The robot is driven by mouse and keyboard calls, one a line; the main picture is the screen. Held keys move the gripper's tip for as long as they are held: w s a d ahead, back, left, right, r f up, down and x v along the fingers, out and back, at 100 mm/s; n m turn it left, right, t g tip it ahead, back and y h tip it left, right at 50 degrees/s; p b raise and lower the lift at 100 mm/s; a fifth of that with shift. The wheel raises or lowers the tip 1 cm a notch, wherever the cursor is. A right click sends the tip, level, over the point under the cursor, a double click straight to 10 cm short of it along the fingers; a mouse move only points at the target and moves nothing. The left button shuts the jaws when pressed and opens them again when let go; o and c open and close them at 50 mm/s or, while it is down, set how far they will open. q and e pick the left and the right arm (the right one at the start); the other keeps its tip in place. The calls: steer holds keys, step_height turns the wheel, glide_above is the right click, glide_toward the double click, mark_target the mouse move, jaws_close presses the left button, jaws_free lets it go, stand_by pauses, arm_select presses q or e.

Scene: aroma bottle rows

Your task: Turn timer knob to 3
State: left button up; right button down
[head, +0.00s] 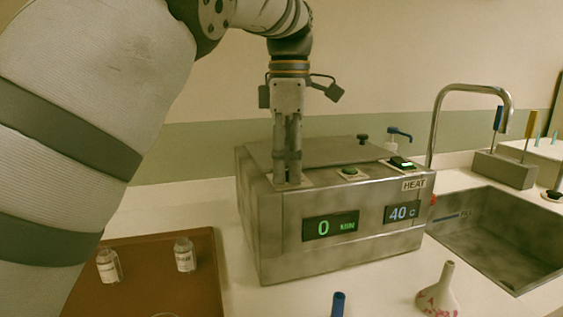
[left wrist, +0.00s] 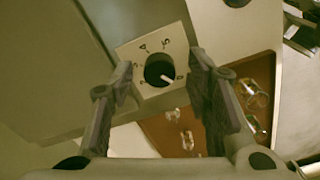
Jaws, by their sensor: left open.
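The timer knob (left wrist: 157,69) is dark and round, on a pale dial plate (left wrist: 135,50) with numbers around it, 4 and 5 readable. Its white pointer points to the lower right, away from the 4 and 5. My left gripper (left wrist: 162,66) is open, with one finger on each side of the knob; I cannot tell if they touch it. In the head view my left gripper (head: 288,176) points down at the left front top of the metal heating bath (head: 340,264) and hides the knob. The timer display (head: 331,226) reads 0 MIN. My right gripper is not in view.
A temperature display (head: 402,212) reads 40 C. A brown tray (head: 205,250) with small bottles (head: 185,254) lies left. A sink (head: 490,240) is right; a white flask (head: 438,292) stands in front.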

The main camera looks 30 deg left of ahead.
arm_select(q)
jaws_close()
